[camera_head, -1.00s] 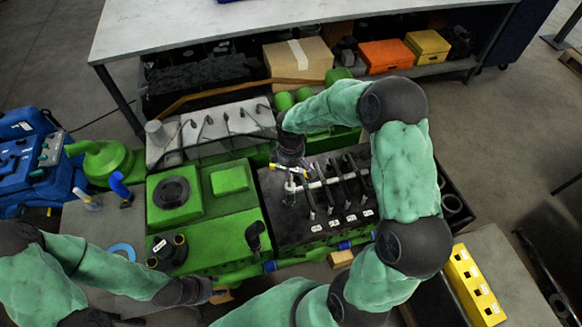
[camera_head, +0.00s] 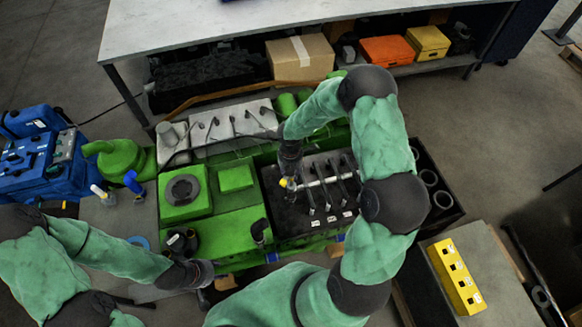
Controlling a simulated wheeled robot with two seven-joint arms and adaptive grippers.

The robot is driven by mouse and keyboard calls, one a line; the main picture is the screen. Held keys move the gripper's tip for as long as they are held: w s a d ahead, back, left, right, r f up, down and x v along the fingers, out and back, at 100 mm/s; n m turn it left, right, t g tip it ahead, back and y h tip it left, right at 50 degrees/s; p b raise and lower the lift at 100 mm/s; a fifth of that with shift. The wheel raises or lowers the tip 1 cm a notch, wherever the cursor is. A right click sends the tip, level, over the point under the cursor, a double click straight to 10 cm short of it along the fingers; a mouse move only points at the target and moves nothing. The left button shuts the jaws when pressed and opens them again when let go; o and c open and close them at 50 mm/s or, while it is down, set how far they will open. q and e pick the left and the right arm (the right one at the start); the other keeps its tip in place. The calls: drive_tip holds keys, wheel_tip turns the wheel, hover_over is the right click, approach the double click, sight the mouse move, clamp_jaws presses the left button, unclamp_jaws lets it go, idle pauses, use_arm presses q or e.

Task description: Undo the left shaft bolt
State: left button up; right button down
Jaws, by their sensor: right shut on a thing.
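The dark engine head (camera_head: 290,217) sits in the green engine block, with a light grey rocker shaft (camera_head: 318,182) running across several dark rocker arms. My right gripper (camera_head: 288,172) reaches down from the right arm over the left end of this shaft. It is shut on a small tool with a yellow part (camera_head: 284,183), of which little shows. The left shaft bolt is hidden under the gripper and tool, so I cannot tell whether the tool is on it. My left gripper (camera_head: 203,275) is low at the front of the green block, and its fingers are too dark to read.
A blue machine (camera_head: 40,165) stands at the left, beside white and blue handled tools (camera_head: 133,182). A yellow block with holes (camera_head: 455,277) lies on the right bench. A tray of dark rings (camera_head: 436,190) is right of the engine. A long table (camera_head: 230,35) spans the back.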

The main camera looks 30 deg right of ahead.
drive_tip(key=n+p, duration=0.4)
drive_tip(key=n, duration=0.1)
drive_tip(key=shift+a+r+n, duration=0.1)
drive_tip(key=shift+r+n, duration=0.1)
drive_tip(key=shift+n, duration=0.5)
drive_tip(key=shift+f, duration=0.2)
